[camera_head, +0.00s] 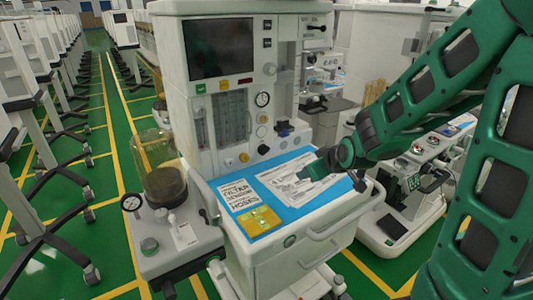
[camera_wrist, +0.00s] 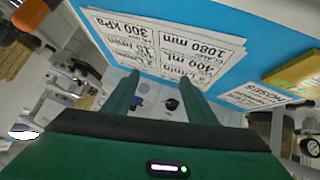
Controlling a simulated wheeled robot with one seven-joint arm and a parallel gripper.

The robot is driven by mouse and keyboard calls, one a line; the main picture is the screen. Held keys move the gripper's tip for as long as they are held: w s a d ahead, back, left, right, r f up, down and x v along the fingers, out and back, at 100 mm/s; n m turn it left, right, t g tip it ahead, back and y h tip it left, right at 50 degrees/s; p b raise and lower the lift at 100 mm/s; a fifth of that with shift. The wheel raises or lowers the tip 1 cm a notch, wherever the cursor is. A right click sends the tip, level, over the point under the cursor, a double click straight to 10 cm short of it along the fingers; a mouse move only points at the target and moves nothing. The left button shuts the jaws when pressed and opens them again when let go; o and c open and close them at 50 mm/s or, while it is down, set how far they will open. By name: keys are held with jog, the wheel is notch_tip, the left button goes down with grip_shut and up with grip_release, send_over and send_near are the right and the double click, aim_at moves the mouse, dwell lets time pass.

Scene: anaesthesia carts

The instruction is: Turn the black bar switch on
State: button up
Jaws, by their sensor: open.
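A small black knob (camera_head: 263,149), which looks like the bar switch, is low on the front panel of the pale anaesthesia cart (camera_head: 232,166). In the wrist view a small dark knob (camera_wrist: 172,104) shows between my fingers, some way beyond them. Its bar's angle is too small to read. My gripper (camera_head: 312,170) is over the blue work top, to the right of and nearer than the knob, and apart from it. In the wrist view my gripper (camera_wrist: 160,80) has its two green fingers apart, with nothing held between them.
The blue work top (camera_head: 275,190) carries printed sheets (camera_head: 300,180) and a yellow card (camera_head: 250,220). Blue-and-black fittings (camera_head: 283,128) stick out right of the knob. A glass canister (camera_head: 163,170) stands at left. Another machine (camera_head: 425,165) stands at right, behind my arm.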

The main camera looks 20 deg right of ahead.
aim_at(265, 150)
jog(key=w+a+t, duration=0.1)
jog(key=w+a, duration=0.1)
jog(key=w+a+n+t+y, duration=0.1)
jog(key=w+a, duration=0.2)
jog(key=w+a+r+n+t+y, duration=0.1)
jog(key=w+a+t, duration=0.1)
jog(key=a, duration=0.1)
jog(key=shift+w+a+r, duration=0.1)
jog(key=shift+w, duration=0.2)
jog(key=x, duration=1)
jog(key=shift+w, duration=0.3)
jog(key=shift+c, duration=0.7)
jog(key=c, duration=0.9)
